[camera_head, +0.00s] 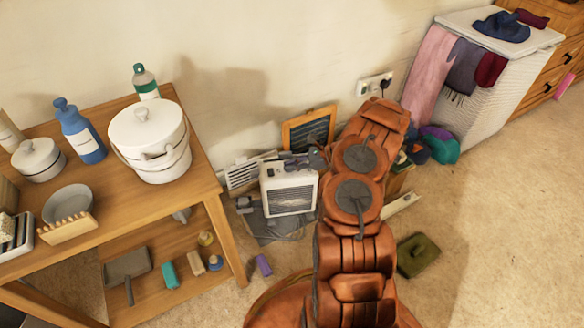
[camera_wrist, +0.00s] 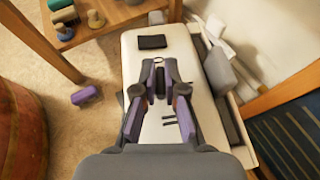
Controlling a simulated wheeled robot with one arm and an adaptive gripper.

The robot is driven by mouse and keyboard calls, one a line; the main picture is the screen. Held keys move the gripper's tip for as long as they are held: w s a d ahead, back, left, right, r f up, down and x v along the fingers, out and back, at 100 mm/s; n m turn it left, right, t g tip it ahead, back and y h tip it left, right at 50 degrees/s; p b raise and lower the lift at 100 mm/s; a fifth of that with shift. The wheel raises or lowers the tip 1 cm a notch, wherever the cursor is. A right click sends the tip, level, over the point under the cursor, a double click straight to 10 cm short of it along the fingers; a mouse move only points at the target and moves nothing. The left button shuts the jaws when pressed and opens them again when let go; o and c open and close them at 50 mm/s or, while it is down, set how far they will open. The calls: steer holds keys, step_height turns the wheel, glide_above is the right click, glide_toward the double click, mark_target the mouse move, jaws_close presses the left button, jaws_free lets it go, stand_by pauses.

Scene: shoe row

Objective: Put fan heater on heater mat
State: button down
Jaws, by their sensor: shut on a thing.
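The white fan heater (camera_head: 289,188), with a dark grille on its front, stands upright near the wall in the head view. Its pale top (camera_wrist: 150,62) fills the middle of the wrist view, with a dark panel on it. My gripper (camera_wrist: 160,84) is shut on the fan heater at its top; the exact hold is partly hidden by the fingers. A grey mat (camera_head: 276,229), which looks like the heater mat, lies on the floor below and in front of the heater. I cannot tell whether the heater touches it.
A wooden table (camera_head: 218,186) with a lower shelf stands at the left. A dark framed board (camera_head: 309,128) leans on the wall behind the heater. A purple block (camera_head: 263,265) and a green cushion-like item (camera_head: 418,254) lie on the floor.

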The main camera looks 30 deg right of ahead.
steer(key=shift+f+b, duration=0.75)
steer(key=shift+f, duration=0.7)
steer(key=c, duration=1.2)
jaws_free()
steer(key=shift+f, duration=0.15)
steer(key=shift+c, duration=0.2)
steer(key=shift+s, duration=0.1)
steer(key=shift+s+d+r, duration=0.15)
steer(key=shift+d+r, duration=0.1)
steer(key=shift+d, duration=0.05)
steer(key=p+v, duration=0.3)
steer(key=v, duration=0.8)
steer(key=shift+s, duration=0.1)
